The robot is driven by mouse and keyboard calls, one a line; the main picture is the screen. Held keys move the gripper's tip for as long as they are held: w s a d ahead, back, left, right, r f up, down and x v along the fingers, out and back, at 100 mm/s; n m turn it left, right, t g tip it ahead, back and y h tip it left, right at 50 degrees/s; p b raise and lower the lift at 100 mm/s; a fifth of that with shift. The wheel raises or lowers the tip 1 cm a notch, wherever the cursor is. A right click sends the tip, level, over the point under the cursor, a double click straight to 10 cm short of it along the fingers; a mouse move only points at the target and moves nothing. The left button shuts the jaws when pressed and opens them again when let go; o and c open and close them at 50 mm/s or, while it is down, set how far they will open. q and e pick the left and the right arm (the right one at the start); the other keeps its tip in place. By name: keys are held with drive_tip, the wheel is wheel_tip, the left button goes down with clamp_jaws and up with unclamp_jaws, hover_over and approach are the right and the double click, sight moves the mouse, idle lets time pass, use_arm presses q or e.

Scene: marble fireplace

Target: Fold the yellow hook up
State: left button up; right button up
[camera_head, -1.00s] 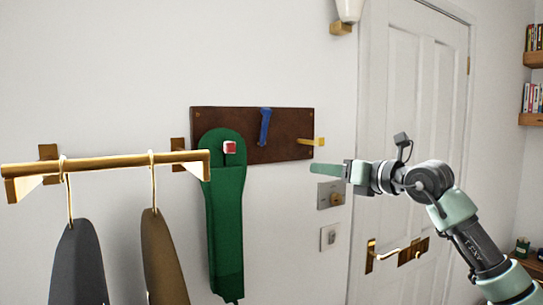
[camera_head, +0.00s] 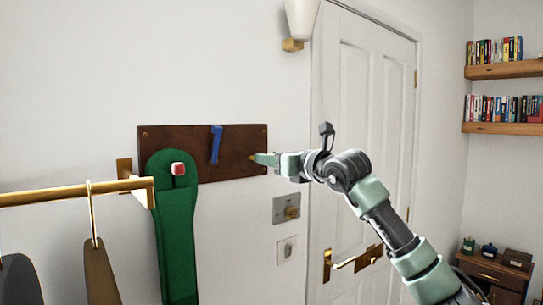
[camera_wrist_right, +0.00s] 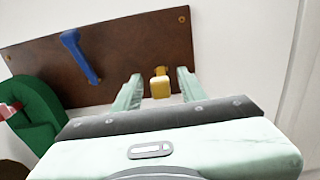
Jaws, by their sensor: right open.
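The yellow hook (camera_wrist_right: 160,86) sticks out from the right end of the brown board (camera_wrist_right: 115,65). In the head view the board (camera_head: 230,165) is on the wall, and my right gripper hides most of the hook. My right gripper (camera_head: 258,159) is at the board's right end, pointing left. In the right wrist view the open fingers (camera_wrist_right: 159,80) stand on either side of the yellow hook, with gaps, so it is not gripped. My left gripper is not in view.
A blue hook (camera_head: 215,145) is at the board's middle. A green item (camera_head: 175,225) hangs by the red-tipped hook (camera_head: 178,169). A brass rail (camera_head: 70,194) with hangers is at left. Wall plates (camera_head: 286,209) and a white door (camera_head: 365,130) are at right.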

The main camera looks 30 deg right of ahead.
clamp_jaws()
idle(1.4)
